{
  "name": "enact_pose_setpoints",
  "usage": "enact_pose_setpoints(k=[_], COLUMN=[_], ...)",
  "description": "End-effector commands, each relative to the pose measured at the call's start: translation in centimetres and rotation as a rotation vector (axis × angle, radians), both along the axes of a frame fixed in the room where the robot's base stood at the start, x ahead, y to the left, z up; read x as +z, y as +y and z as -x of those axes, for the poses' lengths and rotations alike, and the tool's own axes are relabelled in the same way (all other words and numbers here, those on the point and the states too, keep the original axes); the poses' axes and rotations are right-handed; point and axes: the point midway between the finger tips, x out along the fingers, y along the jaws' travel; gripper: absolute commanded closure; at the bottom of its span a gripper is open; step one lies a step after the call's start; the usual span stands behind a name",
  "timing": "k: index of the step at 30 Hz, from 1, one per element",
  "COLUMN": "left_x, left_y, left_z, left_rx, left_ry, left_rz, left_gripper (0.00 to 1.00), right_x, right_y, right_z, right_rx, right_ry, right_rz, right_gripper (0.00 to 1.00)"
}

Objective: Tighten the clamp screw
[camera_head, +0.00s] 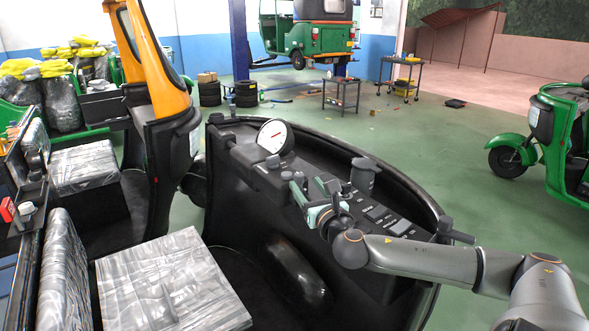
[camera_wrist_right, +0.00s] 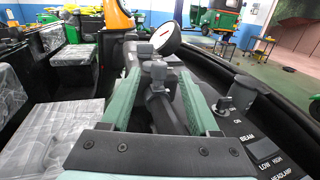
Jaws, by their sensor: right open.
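My right gripper (camera_head: 308,187) comes in from the right over the dark dashboard of the three-wheeler. Its two green fingers are spread apart, and they also show in the right wrist view (camera_wrist_right: 158,76). A small grey knob on a dark bracket (camera_wrist_right: 157,70), which looks like the clamp screw, stands between and just beyond the fingertips in that view. I cannot tell whether a finger touches it. In the head view this spot (camera_head: 287,176) is small and partly behind the fingers. My left gripper is not in view.
A round white gauge (camera_head: 275,137) stands on the dashboard beyond the gripper. A dark knob (camera_head: 364,174) and a switch panel (camera_head: 385,217) lie to its right. A plastic-wrapped seat (camera_head: 170,285) is at the lower left. Another green three-wheeler (camera_head: 545,140) stands at the right.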

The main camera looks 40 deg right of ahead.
Motion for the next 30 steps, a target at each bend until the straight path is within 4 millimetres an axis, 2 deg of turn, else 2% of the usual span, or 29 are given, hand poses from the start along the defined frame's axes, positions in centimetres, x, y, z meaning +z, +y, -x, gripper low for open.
enact_pose_setpoints(k=[18,24,30], left_x=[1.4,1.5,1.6], left_y=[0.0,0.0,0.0], left_z=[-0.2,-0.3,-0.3], left_rx=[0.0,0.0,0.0], left_ry=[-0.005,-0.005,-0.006], left_rz=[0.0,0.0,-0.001], left_gripper=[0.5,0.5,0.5], right_x=[0.1,0.0,0.0], right_y=[-3.1,-3.5,-3.6], right_z=[-7.5,-8.5,-8.7], right_rx=[-0.001,0.001,0.001], right_ry=[-0.002,0.001,0.001], right_rz=[-0.004,-0.001,0.0], right_gripper=[0.39,0.39,0.39])
